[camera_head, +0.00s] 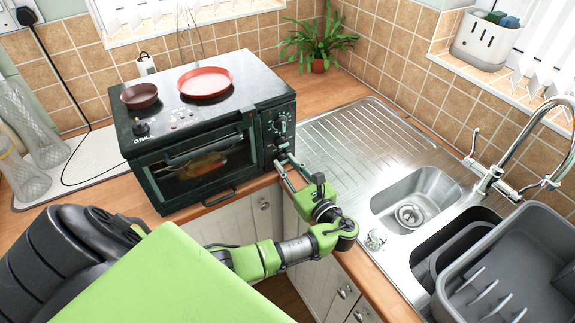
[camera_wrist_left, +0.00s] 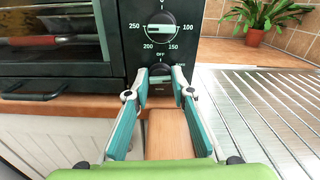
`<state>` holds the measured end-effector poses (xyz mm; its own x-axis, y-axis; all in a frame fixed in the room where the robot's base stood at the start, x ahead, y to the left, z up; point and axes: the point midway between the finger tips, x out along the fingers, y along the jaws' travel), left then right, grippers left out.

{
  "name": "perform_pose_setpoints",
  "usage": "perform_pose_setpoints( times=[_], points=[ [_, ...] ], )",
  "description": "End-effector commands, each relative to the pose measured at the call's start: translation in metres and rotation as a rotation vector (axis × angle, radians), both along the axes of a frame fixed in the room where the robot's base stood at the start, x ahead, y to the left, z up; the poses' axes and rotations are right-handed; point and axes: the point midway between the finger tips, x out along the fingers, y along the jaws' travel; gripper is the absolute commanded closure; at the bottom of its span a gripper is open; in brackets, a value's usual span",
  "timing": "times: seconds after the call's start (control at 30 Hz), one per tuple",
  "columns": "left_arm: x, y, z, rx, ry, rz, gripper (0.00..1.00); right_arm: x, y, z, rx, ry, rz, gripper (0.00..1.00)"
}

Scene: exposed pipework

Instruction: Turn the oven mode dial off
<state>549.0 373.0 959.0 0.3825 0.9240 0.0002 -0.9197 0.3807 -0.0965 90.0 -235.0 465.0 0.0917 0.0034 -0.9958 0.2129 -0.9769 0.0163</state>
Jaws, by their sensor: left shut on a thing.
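The dark green mini oven (camera_head: 205,130) stands on the wooden worktop, with its control panel on the right side of its front. In the left wrist view a black dial (camera_wrist_left: 160,70) with OFF printed above it sits low on the panel. A numbered dial (camera_wrist_left: 160,29), marked 100 to 250, sits above it. My left gripper (camera_head: 284,161) is at the lower part of the panel. In the left wrist view its fingertips (camera_wrist_left: 160,74) are closed on the two sides of the lower dial. The fingers partly hide that dial's markings. My right gripper is not in view.
A steel sink (camera_head: 415,200) with a drainer lies right of the oven, with a grey dish rack (camera_head: 510,270) on it. A potted plant (camera_head: 318,45) stands behind. Two red-brown pans (camera_head: 205,82) sit on the oven top. The drainer (camera_head: 360,140) is clear.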

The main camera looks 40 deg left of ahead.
Motion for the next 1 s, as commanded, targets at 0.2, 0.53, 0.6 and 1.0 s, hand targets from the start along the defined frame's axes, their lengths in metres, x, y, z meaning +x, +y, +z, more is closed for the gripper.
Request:
perform_pose_setpoints(
  times=[0.2,0.53,0.6,1.0],
  points=[
    [-0.0008,-0.0004,-0.0017,-0.053,-0.124,0.0,0.99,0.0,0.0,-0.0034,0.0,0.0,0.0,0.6],
    [-0.0009,-0.0002,-0.0014,-0.092,-0.217,0.0,0.99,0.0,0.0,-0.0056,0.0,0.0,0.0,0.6],
    [-0.0009,-0.0003,-0.0013,-0.094,-0.223,0.0,0.99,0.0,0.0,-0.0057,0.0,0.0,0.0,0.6],
    [-0.0009,-0.0003,-0.0012,-0.096,-0.225,0.0,0.7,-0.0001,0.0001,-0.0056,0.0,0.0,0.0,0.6]
  ],
)
